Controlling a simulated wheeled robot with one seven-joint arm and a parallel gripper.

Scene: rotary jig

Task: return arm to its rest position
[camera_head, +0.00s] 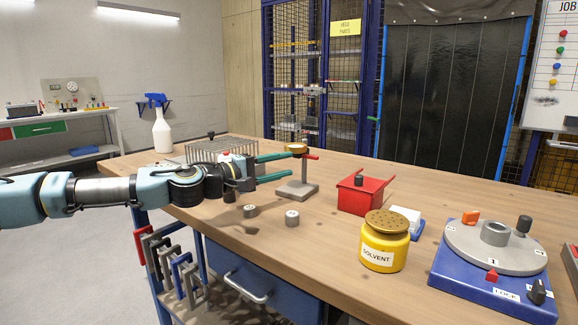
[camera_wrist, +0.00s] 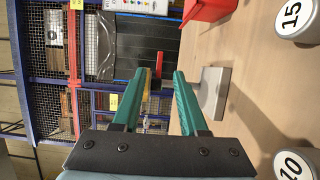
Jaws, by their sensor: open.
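My gripper (camera_head: 289,166) is at the middle left of the head view, held above the wooden workbench. Its two green fingers are parted and point right, with nothing seen between them. In the wrist view the gripper (camera_wrist: 162,72) also shows parted fingers. A stand with a grey base (camera_head: 297,190) and a red lever is just beyond the fingertips; I cannot tell whether they touch it. My arm reaches in from the left edge of the head view.
Two grey weights (camera_head: 292,218) lie on the bench below my gripper. A red box (camera_head: 358,193), a yellow solvent can (camera_head: 384,243) and a blue-based rotary jig (camera_head: 492,262) stand to the right. A white spray bottle (camera_head: 162,132) and a wire rack (camera_head: 208,150) are behind my arm.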

